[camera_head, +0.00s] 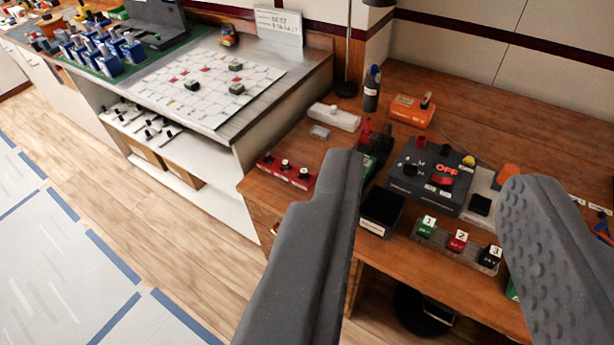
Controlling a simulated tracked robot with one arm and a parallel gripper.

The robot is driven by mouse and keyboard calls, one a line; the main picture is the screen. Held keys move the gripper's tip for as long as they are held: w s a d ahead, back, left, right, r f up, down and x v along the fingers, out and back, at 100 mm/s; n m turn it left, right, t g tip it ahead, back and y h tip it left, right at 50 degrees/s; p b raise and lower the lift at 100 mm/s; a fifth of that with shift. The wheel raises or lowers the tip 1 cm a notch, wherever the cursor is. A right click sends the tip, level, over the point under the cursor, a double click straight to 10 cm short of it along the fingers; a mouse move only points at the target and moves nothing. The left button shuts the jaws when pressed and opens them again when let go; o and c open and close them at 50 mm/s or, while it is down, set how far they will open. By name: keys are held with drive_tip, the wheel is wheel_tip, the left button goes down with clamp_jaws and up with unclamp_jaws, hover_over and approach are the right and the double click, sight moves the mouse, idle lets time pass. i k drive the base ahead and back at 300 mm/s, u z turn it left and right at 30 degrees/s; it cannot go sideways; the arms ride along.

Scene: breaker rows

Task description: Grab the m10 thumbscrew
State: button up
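My gripper (437,170) is open and empty, its two grey fingers wide apart in front of the wooden bench on the right. A low red holder (286,171) lies near the bench's left edge, left of my left finger. It carries three small black knobs, perhaps thumbscrews: a left one (267,157), a middle one (285,163) and a right one (303,173). Their size labels are too small to read, so I cannot tell which is the m10 thumbscrew. No finger touches them.
Behind stand a dark bottle (371,90) and an orange box (411,111). A white cabinet and a board of pieces are left.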

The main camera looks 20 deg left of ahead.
sight(304, 173)
drive_tip(key=i, duration=1)
